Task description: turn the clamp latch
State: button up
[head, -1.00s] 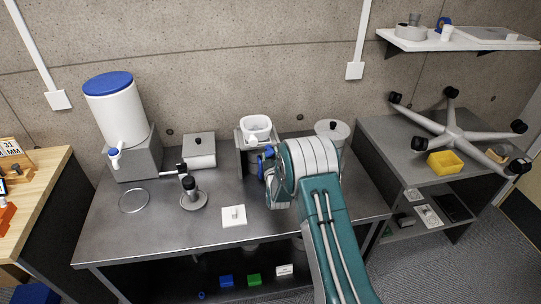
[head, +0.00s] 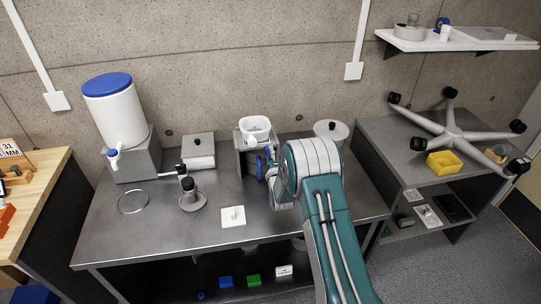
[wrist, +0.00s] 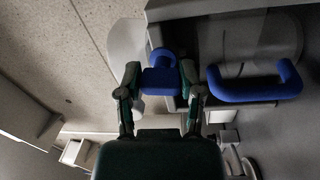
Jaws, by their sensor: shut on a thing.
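The clamp latch, a blue piece with a rounded top (wrist: 160,76), sits between my fingertips in the wrist view. My gripper (wrist: 159,80) is shut on it, one dark green finger on each side. The latch is by the front of a grey box-shaped machine (head: 242,157) with a white tub (head: 255,128) on top. In the head view my teal and white arm covers part of the machine's right side, and the latch cannot be made out clearly.
A blue curved handle (wrist: 255,88) is close to the right of my gripper in the wrist view. On the metal table (head: 145,235) are a white plate (head: 232,223), a black-topped grey post (head: 189,190) and a white dispenser (head: 115,112). The table's front is mostly clear.

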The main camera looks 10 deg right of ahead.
jog(key=shift+a+f+n, duration=0.1)
jog(key=shift+a+n, duration=0.1)
jog(key=shift+n, duration=0.7)
jog(key=shift+y, duration=0.4)
jog(key=o, duration=1.2)
jog(key=shift+f, duration=0.1)
jog(key=shift+c, duration=0.2)
jog(key=shift+a, duration=0.1)
jog(key=shift+s, duration=0.15)
jog(key=s, duration=1.1)
jog(key=shift+s+f, duration=0.3)
jog(key=shift+f, duration=0.15)
